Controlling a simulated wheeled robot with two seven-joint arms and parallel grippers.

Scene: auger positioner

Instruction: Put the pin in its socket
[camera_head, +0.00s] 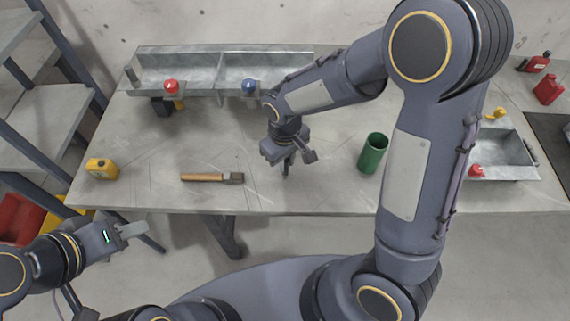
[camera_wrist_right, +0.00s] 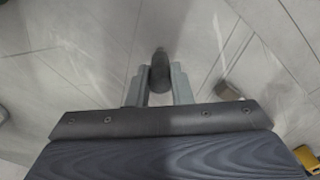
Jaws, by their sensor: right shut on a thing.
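My right gripper (camera_head: 286,160) is over the middle of the table, right of the hammer. In the right wrist view, the two fingers of the right gripper (camera_wrist_right: 159,88) are closed around a dark rounded pin (camera_wrist_right: 160,62). The pin points away from the palm, and its lower part is hidden between the fingers. In the head view the pin is small and dark under the fingers, and I cannot tell whether it touches the table. My left gripper (camera_head: 128,232) is low at the left, in front of the table edge; its finger gap is unclear. I cannot make out the socket.
A hammer (camera_head: 203,177) and a yellow box (camera_head: 102,168) lie left on the table (camera_head: 250,195). A green cup (camera_head: 373,154) stands right of the right gripper. A metal tray (camera_head: 190,72) with red (camera_head: 171,87) and blue (camera_head: 249,87) knobs is behind. Another tray (camera_head: 513,152) is right.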

